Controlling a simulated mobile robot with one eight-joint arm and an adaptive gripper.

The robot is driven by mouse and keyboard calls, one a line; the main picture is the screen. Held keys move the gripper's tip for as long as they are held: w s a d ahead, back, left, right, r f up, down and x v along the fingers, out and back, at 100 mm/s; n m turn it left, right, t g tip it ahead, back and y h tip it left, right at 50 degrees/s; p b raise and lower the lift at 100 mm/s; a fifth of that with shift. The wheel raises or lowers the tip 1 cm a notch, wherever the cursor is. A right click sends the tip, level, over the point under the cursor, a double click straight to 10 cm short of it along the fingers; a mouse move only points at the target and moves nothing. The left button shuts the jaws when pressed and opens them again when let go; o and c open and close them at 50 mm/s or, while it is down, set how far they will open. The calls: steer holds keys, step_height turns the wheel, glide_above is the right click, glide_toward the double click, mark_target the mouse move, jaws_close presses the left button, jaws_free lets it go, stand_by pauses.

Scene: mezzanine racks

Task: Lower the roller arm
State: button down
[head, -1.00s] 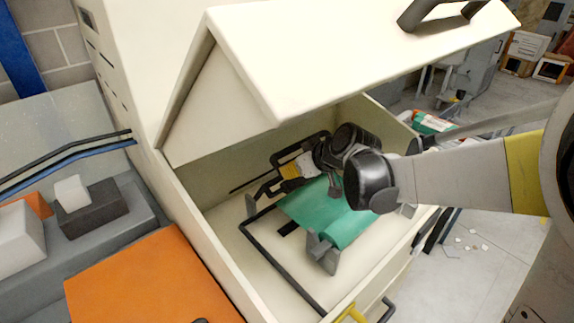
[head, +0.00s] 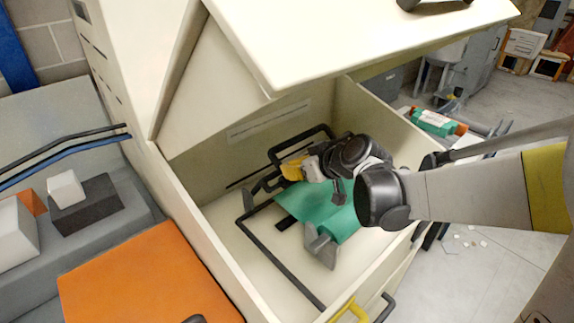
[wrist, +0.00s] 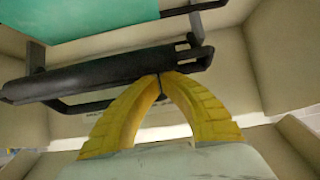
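The roller arm is a black bent-bar frame (head: 301,137) with a thicker dark bar, inside the open cream machine (head: 203,237). In the wrist view the thick bar (wrist: 100,75) crosses above my fingers, with a thinner rod behind them. My gripper (head: 284,168) has yellow fingers and is inside the machine, close against the frame. In the wrist view its fingertips (wrist: 160,76) meet at the lower edge of the thick bar. I cannot tell whether anything thin is pinched between them. A green sheet on a roll (head: 338,212) lies nearer the front; my arm hides part of it.
The raised cream lid (head: 350,40) hangs over the opening, above my arm. The machine's walls surround my gripper. A black rod (head: 280,262) runs along the floor inside. An orange panel (head: 145,280) and a grey bench with blocks (head: 85,205) are at left.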

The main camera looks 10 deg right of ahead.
steer(key=shift+s+d+f+t+y+b, duration=0.45)
steer(key=shift+s+f+b, duration=0.35)
steer(key=shift+b, duration=0.45)
steer(key=shift+s+d+f+b, duration=0.3)
steer(key=shift+s+f+b, duration=0.15)
steer(key=shift+f+b, duration=0.55)
steer(key=shift+s+d+f+b, duration=0.4)
steer(key=shift+f+b, duration=0.25)
steer(key=shift+f, duration=0.6)
steer(key=shift+s+d+f+b, duration=0.25)
steer(key=shift+s+f+b, duration=0.2)
steer(key=shift+f+b, duration=0.55)
steer(key=shift+f, duration=0.15)
